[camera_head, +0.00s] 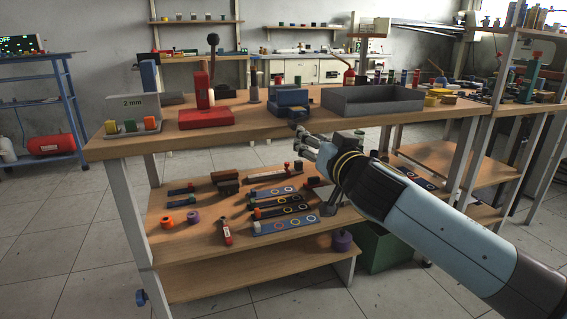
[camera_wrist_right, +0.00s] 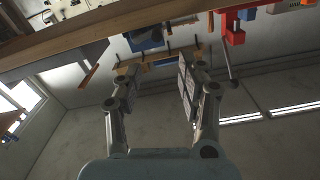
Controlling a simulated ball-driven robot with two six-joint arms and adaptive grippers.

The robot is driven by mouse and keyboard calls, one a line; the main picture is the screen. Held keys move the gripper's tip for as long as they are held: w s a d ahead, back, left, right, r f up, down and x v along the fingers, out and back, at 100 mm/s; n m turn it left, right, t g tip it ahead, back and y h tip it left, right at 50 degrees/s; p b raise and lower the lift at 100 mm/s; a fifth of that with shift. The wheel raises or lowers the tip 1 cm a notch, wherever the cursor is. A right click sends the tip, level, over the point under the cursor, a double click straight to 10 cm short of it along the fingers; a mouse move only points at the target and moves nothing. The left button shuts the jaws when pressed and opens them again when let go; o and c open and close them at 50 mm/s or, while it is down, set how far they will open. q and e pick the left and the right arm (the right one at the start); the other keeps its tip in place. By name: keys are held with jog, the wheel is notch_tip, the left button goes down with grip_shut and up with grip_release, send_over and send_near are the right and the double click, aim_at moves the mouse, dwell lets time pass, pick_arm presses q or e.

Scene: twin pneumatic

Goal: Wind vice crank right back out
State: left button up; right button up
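A blue vice (camera_head: 290,98) sits at the front edge of the upper bench, right of the red press. Its front crank (camera_head: 297,122) is small and dark in the head view, and I cannot tell how far it is wound. My right gripper (camera_head: 308,141) is just below and in front of that edge, close to the crank. In the right wrist view the two fingers (camera_wrist_right: 157,75) are spread open with nothing between them. The blue vice (camera_wrist_right: 146,38) shows beyond the fingertips, with a brownish bar (camera_wrist_right: 160,63) near them. I cannot tell whether they touch. My left gripper is out of view.
A grey open tray (camera_head: 372,103) stands right of the vice and a red lever press (camera_head: 206,115) left. The lower shelf (camera_head: 190,252) holds several strips and coloured parts. A green bin (camera_head: 385,248) stands beneath. Open floor lies in front of the bench.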

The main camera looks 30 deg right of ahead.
aim_at(295, 128)
jog(key=x, duration=1.1)
jog(key=shift+w+d+f, duration=0.15)
jog(key=shift+w+f, duration=0.05)
jog(key=shift+f, duration=0.05)
jog(key=shift+c, duration=0.5)
grip_shut()
